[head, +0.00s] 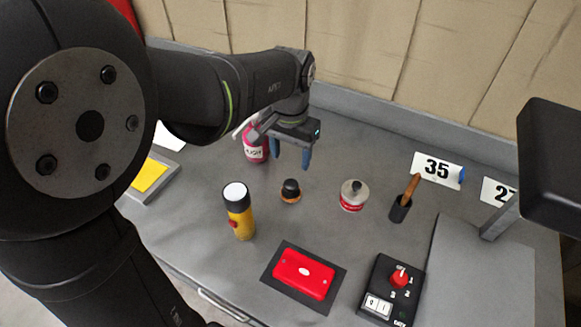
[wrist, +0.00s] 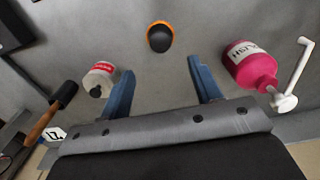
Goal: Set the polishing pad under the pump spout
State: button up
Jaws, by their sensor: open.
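The polishing pad, a black knob on an orange disc (head: 290,192), stands on the grey table; it also shows at the top of the wrist view (wrist: 160,38). A pink pump bottle (head: 256,152) with a white spout stands behind and left of it, partly hidden by my gripper in the head view. In the wrist view the bottle (wrist: 248,64) is at the right, its white spout (wrist: 302,65) pointing away from the pad. My gripper (head: 292,167) is open and empty, its blue fingers pointing down above the table behind the pad. The fingers also show in the wrist view (wrist: 161,72).
A yellow torch (head: 240,215) stands left in front of the pad. A red case (head: 303,274) and a switch box (head: 378,270) lie in front.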

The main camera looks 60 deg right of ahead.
dwell(0.4)
jog(key=s+d+r+g+h, duration=0.1)
jog(key=s+r+g+h, duration=0.15)
jog(key=s, duration=0.25)
jog(key=s+d+r+m+g+h, duration=0.1)
jog(key=s+h, duration=0.2)
jog(key=s, duration=0.1)
jog(key=s+d+r+g+h, duration=0.1)
jog(key=s+h, duration=0.2)
jog(key=s, duration=0.2)
jog(key=n+t, duration=0.6)
jog(key=t, duration=0.2)
send_near(290, 185)
jog(key=shift+a+f+x, duration=0.1)
jog(key=shift+x, duration=0.9)
jog(key=shift+a+f+x, duration=0.1)
jog(key=shift+x, duration=0.9)
jog(key=shift+a+f+x, duration=0.1)
jog(key=shift+a+x, duration=0.05)
jog(key=shift+x, duration=0.85)
jog(key=shift+d+r+x, duration=0.15)
jog(key=shift+x, duration=1.1)
jog(key=shift+d+r+x, duration=0.15)
jog(key=shift+x, duration=1.1)
jog(key=shift+w+d+f+m, duration=0.15)
jog(key=shift+d+f+m, duration=0.15)
jog(key=shift+d+f, duration=0.3)
